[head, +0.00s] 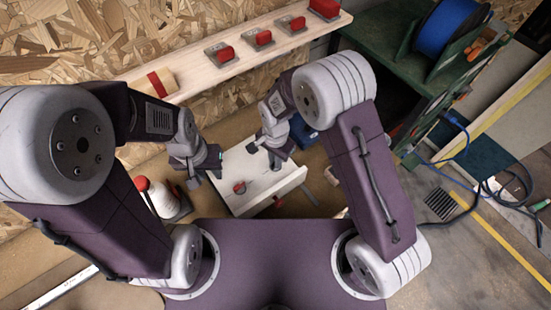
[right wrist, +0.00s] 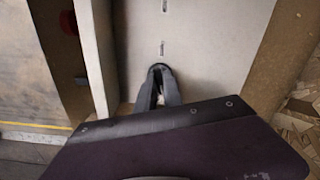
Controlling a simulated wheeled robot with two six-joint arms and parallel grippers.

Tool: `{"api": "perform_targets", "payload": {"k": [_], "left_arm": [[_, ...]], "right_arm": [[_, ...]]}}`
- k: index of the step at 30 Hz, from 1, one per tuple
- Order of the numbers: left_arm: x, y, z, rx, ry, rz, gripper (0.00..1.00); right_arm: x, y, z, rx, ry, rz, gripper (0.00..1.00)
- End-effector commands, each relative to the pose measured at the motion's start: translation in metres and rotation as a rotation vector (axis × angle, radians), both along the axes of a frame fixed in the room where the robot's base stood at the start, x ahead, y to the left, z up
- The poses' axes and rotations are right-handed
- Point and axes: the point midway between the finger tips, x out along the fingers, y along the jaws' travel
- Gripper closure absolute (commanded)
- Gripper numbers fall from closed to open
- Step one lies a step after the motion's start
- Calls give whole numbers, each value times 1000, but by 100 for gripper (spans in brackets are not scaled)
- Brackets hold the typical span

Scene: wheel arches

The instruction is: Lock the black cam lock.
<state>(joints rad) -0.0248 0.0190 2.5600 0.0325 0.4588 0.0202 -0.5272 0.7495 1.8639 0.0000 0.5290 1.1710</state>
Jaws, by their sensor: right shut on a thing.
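A white panel (head: 256,178) lies flat on the workbench in the middle of the head view. My right gripper (head: 277,164) points down at the panel's right part. In the right wrist view its fingertips (right wrist: 158,74) come together on a small dark piece at the panel surface (right wrist: 205,45), taken to be the black cam lock; the fingers hide most of it. A red knob (head: 240,187) sits on the panel left of the right gripper. My left gripper (head: 205,176) hangs at the panel's left end, fingers apart and empty.
A white spool with a red top (head: 158,197) stands left of the panel. A wooden shelf (head: 190,70) behind holds several red-handled clamps (head: 222,54). A blue object (head: 304,133) is behind the right gripper. A green cart (head: 392,50) stands at right.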

Motion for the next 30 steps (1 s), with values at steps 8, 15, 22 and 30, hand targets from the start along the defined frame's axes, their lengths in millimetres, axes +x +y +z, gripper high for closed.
{"api": "perform_targets", "payload": {"k": [8, 15, 22, 30], "left_arm": [[0, 0, 2, 0, 0, 0, 67], [0, 0, 2, 0, 0, 0, 67], [0, 0, 3, 0, 0, 0, 67], [0, 0, 2, 0, 0, 0, 67]], "right_arm": [[3, 1, 3, 5, -9, -126, 100], [3, 1, 3, 5, -9, -171, 100], [3, 2, 3, 5, -9, -178, 100], [3, 1, 3, 5, -9, -177, 72]]}}
